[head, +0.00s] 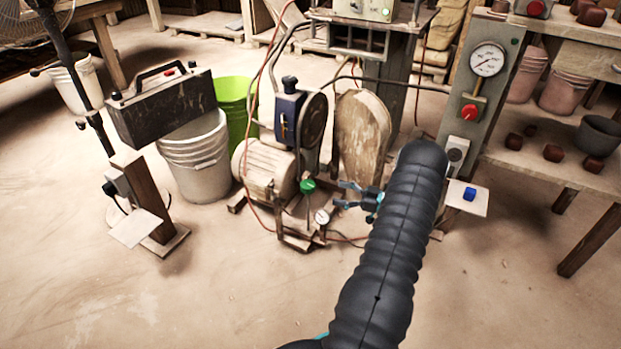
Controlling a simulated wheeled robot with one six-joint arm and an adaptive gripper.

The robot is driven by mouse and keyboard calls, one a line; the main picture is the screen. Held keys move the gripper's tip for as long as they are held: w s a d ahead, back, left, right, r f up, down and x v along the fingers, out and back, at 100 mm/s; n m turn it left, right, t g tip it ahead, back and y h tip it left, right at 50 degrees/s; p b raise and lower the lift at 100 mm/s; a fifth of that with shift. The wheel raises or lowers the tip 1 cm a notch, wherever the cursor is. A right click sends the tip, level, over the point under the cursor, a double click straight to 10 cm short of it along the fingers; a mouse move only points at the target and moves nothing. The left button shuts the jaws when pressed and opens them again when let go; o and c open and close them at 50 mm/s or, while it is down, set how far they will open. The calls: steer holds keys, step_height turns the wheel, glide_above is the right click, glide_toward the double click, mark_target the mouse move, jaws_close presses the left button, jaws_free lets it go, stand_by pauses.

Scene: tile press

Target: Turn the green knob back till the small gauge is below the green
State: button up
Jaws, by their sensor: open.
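The green knob (307,186) sits on top of a thin upright stem, in front of the cream motor of the machine. The small gauge (322,217) has a white face and stands low, just right of and below the knob. Its needle and coloured band are too small to read. My gripper (343,194) is open and empty, with its fingers pointing left toward the knob. In the picture a short gap shows between the fingertips and the knob; the depth between them is hard to tell.
A cream motor (262,168) and red hoses crowd the space behind the knob. A grey panel (474,110) with a large gauge (487,59) and red button (469,111) stands right. A white bucket (197,160) stands left. The floor in front is clear.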

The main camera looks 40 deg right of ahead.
mark_target(307, 187)
steer(key=w+a, duration=0.2)
steer(key=w, duration=0.1)
steer(key=w+a+m+h, duration=0.1)
steer(key=w+a, duration=0.1)
steer(key=w, duration=0.1)
steer(key=w+a+t+h+p, duration=0.1)
steer(key=w+a, duration=0.1)
steer(key=w, duration=0.2)
steer(key=shift+a+f, duration=0.15)
steer(key=shift+a, duration=0.2)
steer(key=c, duration=1.2)
